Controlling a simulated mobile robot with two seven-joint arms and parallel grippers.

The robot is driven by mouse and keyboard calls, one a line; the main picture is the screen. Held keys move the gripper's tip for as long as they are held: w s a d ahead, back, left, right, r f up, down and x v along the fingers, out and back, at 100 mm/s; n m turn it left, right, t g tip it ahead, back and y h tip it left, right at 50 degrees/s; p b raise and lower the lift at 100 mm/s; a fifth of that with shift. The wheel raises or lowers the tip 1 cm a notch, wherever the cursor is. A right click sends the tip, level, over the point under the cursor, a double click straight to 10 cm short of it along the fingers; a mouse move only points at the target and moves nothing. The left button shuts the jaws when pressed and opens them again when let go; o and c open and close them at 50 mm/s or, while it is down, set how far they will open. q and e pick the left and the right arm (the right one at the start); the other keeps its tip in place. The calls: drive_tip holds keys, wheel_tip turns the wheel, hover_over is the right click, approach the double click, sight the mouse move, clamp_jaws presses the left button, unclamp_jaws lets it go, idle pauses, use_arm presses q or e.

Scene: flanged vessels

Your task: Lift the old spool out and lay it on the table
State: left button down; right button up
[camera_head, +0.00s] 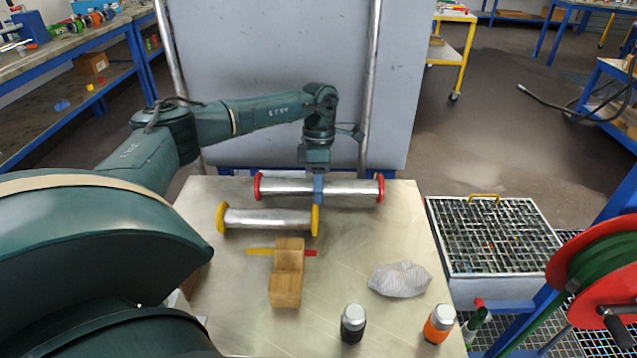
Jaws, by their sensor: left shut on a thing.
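A silver spool with red end flanges (285,187) lies level, left to right, across the far part of the metal table (345,250). My left gripper (318,190) points down and is shut on this red-flanged spool a little right of its middle. I cannot tell whether the spool touches the table or hangs just above it. A second silver spool with yellow end flanges (268,219) lies nearer on the table, just in front and to the left. The picture does not show which one is the old spool. My right gripper is not in view.
A wooden block (287,285) with a yellow-and-red tool, a grey cloth (400,279), a black bottle (352,325) and an orange bottle (438,324) stand nearer. A tall grey panel (280,70) rises behind. A grated tray (490,235) and red reel (610,290) are right.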

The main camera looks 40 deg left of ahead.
use_arm(q)
drive_tip(key=shift+f, duration=0.35)
idle(0.7)
drive_tip(key=shift+s+d+f, duration=0.1)
drive_tip(key=shift+s+f, duration=0.05)
drive_tip(key=shift+f, duration=0.2)
idle(0.4)
drive_tip(key=c, duration=0.8)
unclamp_jaws()
drive_tip(key=shift+b, duration=0.3)
drive_tip(key=shift+c, duration=0.2)
drive_tip(key=shift+s, duration=0.1)
